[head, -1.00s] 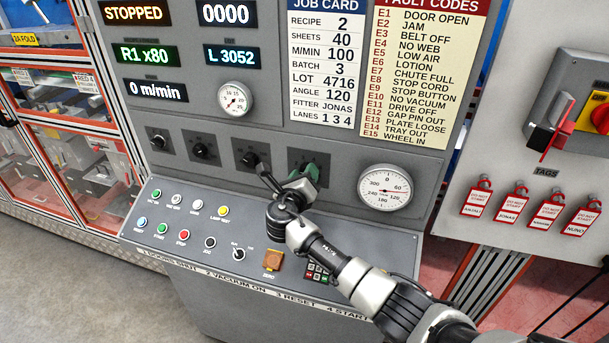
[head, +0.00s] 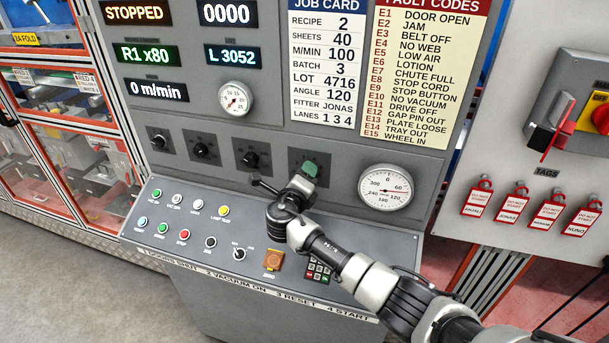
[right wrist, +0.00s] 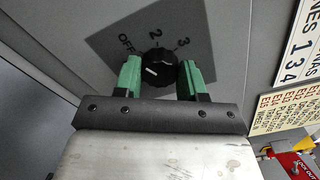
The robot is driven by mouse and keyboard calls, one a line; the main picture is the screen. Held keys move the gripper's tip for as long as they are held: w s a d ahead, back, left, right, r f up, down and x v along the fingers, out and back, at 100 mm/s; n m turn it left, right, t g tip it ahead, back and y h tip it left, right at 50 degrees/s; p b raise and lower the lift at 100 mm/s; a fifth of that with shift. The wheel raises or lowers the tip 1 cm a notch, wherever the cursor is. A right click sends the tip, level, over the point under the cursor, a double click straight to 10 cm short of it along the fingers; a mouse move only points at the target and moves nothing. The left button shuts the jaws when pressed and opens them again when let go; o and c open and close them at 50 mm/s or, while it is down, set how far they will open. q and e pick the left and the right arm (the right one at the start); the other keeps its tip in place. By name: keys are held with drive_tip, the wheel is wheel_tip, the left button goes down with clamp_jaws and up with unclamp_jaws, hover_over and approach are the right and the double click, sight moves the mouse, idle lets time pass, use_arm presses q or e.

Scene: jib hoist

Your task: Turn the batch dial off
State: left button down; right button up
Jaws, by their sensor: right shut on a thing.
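The batch dial (right wrist: 161,60) is a black round knob on a dark square plate, with OFF, 2 and 3 printed around it in the right wrist view. Its white mark is on the left side of the knob, low, below the OFF print. My right gripper (right wrist: 160,78) has its green fingers on either side of the knob and is shut on it. In the head view, my right gripper (head: 309,169) reaches the rightmost of the row of dials and hides the knob. My left gripper is not in view.
Other black knobs (head: 201,150) sit to the left of the gripper. A round angle gauge (head: 386,190) is close on the right. Red tags (head: 514,204) hang further right.

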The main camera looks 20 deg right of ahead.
drive_tip(key=shift+w+r, duration=0.1)
drive_tip(key=shift+r, duration=0.2)
drive_tip(key=o, duration=0.7)
drive_tip(key=shift+o, duration=1.2)
drive_tip(key=shift+d+f, duration=0.1)
drive_tip(key=shift+f, duration=0.15)
drive_tip(key=b+v, duration=0.2)
drive_tip(key=v, duration=0.8)
drive_tip(key=shift+s+a+b, duration=0.25)
drive_tip(key=shift+a+b, duration=0.05)
drive_tip(key=shift+b, duration=0.05)
